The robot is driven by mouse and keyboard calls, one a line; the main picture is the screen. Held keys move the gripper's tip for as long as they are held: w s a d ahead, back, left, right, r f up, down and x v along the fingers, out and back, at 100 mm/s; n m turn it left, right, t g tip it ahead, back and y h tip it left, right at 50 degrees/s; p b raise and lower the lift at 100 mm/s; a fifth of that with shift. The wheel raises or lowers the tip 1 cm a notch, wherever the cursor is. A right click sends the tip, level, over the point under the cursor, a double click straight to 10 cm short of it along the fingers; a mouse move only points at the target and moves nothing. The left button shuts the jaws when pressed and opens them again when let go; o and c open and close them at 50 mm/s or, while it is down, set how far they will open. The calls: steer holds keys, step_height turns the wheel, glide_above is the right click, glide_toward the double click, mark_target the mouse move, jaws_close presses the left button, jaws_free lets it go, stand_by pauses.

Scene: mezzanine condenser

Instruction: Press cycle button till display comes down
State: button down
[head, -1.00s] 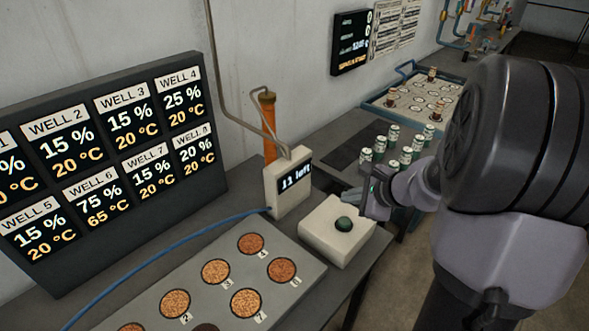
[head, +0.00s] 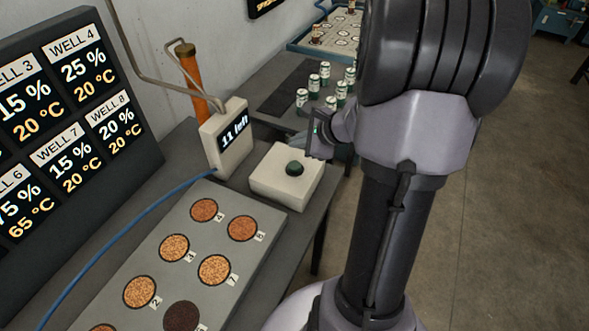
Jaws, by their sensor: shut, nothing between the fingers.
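A dark green round button (head: 295,168) sits on top of a cream box (head: 283,190) at the table's right end. A cream display unit (head: 211,151) stands upright to its left, and its small dark screen (head: 235,137) appears to read "11 left". My gripper (head: 303,143) is just beyond the button box, above and behind the button in the picture. It is shut and empty and looks apart from the button. Its fingertips are small and partly hidden by its own body.
A grey plate (head: 228,290) with several numbered wells of granules lies in front. A large WELL display board (head: 140,170) stands at left. A blue cable (head: 120,232) crosses the table. An orange cylinder (head: 190,75) stands behind the display unit. Several cans (head: 302,98) and a tray (head: 290,45) stand beyond.

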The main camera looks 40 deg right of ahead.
mark_target(297, 167)
step_height(297, 167, down, 5)
steer(key=b, duration=0.4)
steer(key=shift+f, duration=0.15)
stand_by(1.6)
steer(key=shift+f+b, duration=0.4)
steer(key=shift+b, duration=0.2)
steer(key=shift+f+b, duration=0.6)
steer(key=shift+b, duration=0.05)
stand_by(0.4)
steer(key=shift+r, duration=0.1)
steer(key=shift+r+p, duration=0.8)
steer(key=shift+r, duration=0.15)
step_height(297, 167, up, 5)
steer(key=p, duration=0.4)
steer(key=shift+r, duration=0.1)
